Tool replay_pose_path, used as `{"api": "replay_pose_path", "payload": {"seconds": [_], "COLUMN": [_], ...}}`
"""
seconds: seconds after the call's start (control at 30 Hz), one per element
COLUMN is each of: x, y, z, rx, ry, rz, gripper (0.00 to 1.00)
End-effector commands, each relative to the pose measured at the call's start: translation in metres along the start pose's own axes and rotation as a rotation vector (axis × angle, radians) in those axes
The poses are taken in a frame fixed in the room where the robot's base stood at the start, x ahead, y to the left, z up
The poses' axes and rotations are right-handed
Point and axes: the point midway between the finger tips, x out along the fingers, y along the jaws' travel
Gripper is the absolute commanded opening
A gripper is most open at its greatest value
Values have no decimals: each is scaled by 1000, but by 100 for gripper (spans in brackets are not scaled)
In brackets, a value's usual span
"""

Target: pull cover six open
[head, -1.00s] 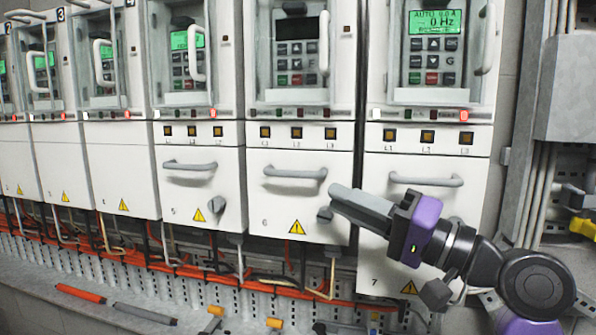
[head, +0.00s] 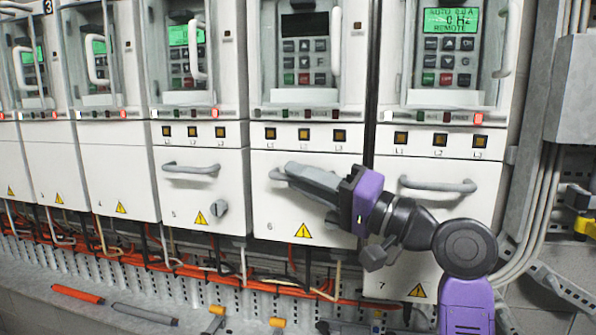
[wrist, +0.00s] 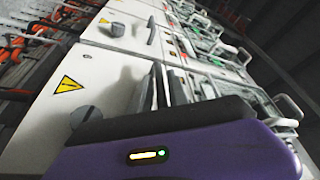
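Cover six (head: 275,212) is a white lower door marked 6, with a yellow warning triangle. It looks shut, flush with its neighbours. Its grey bar handle (head: 277,175) runs across the top; only the left end shows, the rest is behind my gripper. My gripper (head: 292,170) reaches in from the right with its fingertips at the handle. In the wrist view the grey fingers (wrist: 158,88) point at the door, apparently with a gap between them; whether they grip the bar is unclear.
Cover five (head: 190,190) at left and cover seven (head: 430,235) at right look shut, each with a bar handle. Upper units carry upright handles. Orange cables (head: 260,286) run below. Loose tools, such as an orange-handled one (head: 78,293), lie on the floor ledge.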

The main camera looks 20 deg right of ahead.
Motion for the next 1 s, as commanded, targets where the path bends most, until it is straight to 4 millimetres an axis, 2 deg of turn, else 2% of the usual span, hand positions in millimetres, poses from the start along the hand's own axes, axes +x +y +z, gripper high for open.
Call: {"api": "replay_pose_path", "payload": {"seconds": [0.1,0.37,0.4,0.5,1.0], "x": [7,9,9,9,9], "y": [-1,0,0,0,0], "z": [-1,0,0,0,0], "rx": [-1,-1,-1,-1,-1], "ry": [1,1,1,1,1], "rz": [0,0,0,0,0], "gripper": [21,21,19,0,0]}}
